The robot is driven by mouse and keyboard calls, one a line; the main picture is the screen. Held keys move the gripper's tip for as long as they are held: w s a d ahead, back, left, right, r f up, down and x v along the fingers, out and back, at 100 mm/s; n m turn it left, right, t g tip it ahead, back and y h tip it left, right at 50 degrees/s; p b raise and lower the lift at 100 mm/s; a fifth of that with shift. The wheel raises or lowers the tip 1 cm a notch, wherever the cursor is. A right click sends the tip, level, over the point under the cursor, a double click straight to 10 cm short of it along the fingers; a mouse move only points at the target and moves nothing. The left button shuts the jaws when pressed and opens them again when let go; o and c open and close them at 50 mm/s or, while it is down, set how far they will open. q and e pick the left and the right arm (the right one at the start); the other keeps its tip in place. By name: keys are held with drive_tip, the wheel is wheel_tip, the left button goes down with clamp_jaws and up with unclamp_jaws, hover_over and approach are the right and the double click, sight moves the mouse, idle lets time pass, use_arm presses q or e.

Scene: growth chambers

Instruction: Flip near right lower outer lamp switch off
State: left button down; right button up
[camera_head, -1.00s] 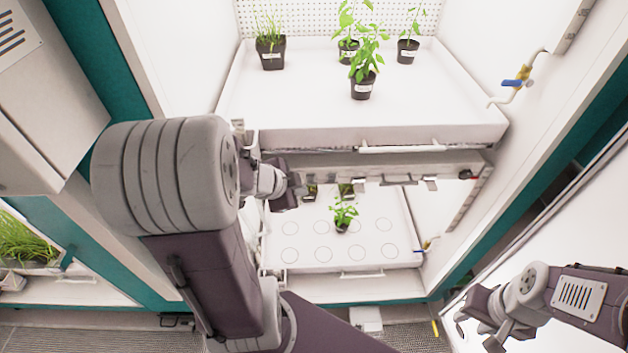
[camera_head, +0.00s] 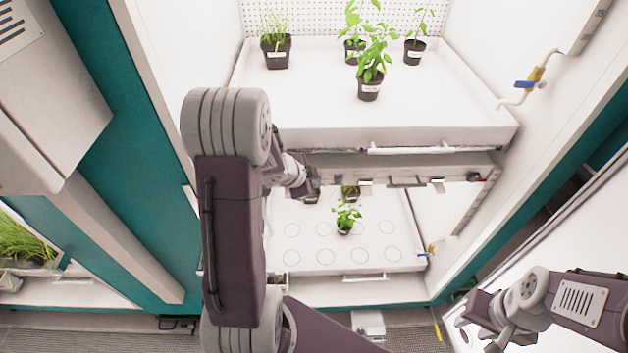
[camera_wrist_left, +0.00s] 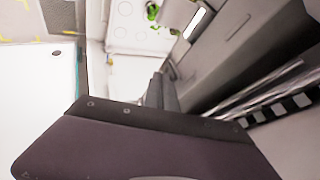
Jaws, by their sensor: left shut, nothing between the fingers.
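The lower lamp bar (camera_head: 412,170) runs under the upper shelf of the chamber. Small switch-like parts sit along its front edge, including an outer one (camera_head: 475,177) at its right end. Whether any is on or off is too small to tell. My left gripper (camera_head: 309,188) is at the left part of this bar, shut and empty, apart from the right-end part. Its shut fingers also show in the left wrist view (camera_wrist_left: 161,92). My right gripper (camera_head: 478,328) hangs at the lower right, away from the bar; its finger opening is unclear.
The upper tray (camera_head: 440,105) holds several potted plants. The lower tray (camera_head: 385,250) holds a small plant (camera_head: 346,218) and other pots behind it. A blue-handled valve (camera_head: 526,84) is on the right wall. The chamber's side walls bound the space.

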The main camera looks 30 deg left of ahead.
drive_tip(key=shift+w+a, duration=0.15)
drive_tip(key=shift+w, duration=0.05)
drive_tip(key=shift+r, duration=0.1)
drive_tip(key=shift+r+p, duration=0.8)
drive_tip(key=shift+p, duration=0.05)
